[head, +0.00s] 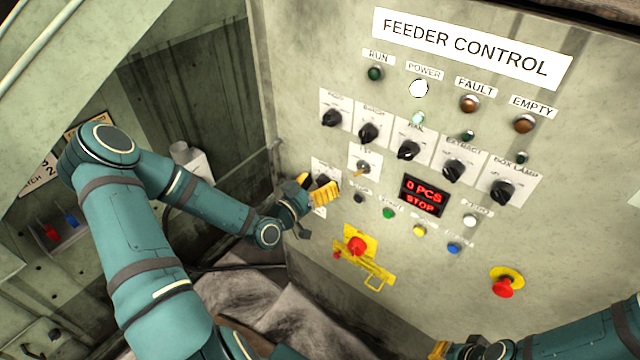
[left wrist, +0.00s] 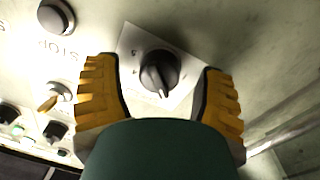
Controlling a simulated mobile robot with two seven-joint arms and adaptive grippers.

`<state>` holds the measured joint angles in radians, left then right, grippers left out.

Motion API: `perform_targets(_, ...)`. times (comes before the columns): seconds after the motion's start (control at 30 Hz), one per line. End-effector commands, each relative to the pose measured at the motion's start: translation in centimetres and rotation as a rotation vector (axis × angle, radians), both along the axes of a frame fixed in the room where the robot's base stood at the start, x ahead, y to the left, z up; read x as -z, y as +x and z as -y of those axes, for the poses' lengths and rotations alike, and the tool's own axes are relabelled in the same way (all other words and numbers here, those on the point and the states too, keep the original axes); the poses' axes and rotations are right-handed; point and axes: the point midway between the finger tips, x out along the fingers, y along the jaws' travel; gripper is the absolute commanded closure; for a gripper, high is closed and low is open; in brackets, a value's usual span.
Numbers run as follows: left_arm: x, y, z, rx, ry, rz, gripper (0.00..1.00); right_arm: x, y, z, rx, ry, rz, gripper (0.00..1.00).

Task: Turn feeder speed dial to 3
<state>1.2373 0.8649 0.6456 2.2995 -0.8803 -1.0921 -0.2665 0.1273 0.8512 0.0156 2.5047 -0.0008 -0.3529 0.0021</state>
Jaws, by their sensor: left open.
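A round black dial (left wrist: 158,72) on a square white plate (left wrist: 132,52) fills the middle of the left wrist view. Its pointer points down and slightly right in that view; the scale marks are too blurred to read. My left gripper (head: 318,189) is open at the left part of the control panel. Its two yellow fingers stand on either side of the dial, with a visible gap on both sides. In the head view the gripper mostly hides the dial, and its white plate (head: 326,167) shows only in part.
The FEEDER CONTROL panel (head: 570,240) carries a row of black knobs (head: 408,150), a small selector (head: 363,167), a red display (head: 424,195) reading "0 PCS STOP", and several push buttons. A red button on a yellow bracket (head: 357,246) and an emergency stop (head: 505,286) sit below.

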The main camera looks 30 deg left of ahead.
Motion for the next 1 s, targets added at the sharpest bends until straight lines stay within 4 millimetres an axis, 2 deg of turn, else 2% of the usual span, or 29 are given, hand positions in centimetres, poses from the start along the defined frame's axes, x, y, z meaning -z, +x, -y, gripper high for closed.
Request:
perform_targets(0.27,0.0,0.1,0.0,0.0,0.0,0.0,0.29,0.0,0.0,0.0,0.0,0.0,0.0,1.0)
perform_targets(0.3,0.0,0.1,0.0,0.0,0.0,0.0,0.43,0.0,0.0,0.0,0.0,0.0,0.0,1.0)
perform_targets(0.47,0.0,0.1,0.0,0.0,0.0,0.0,0.99,0.0,0.0,0.0,0.0,0.0,0.0,1.0)
perform_targets(0.77,0.0,0.1,0.0,0.0,0.021,0.003,1.0,0.2,0.0,0.0,0.0,0.0,0.001,1.0)
perform_targets(1.0,0.0,0.1,0.1,0.002,0.136,0.012,1.0,1.0,0.2,0.0,0.0,-0.001,0.004,1.0)
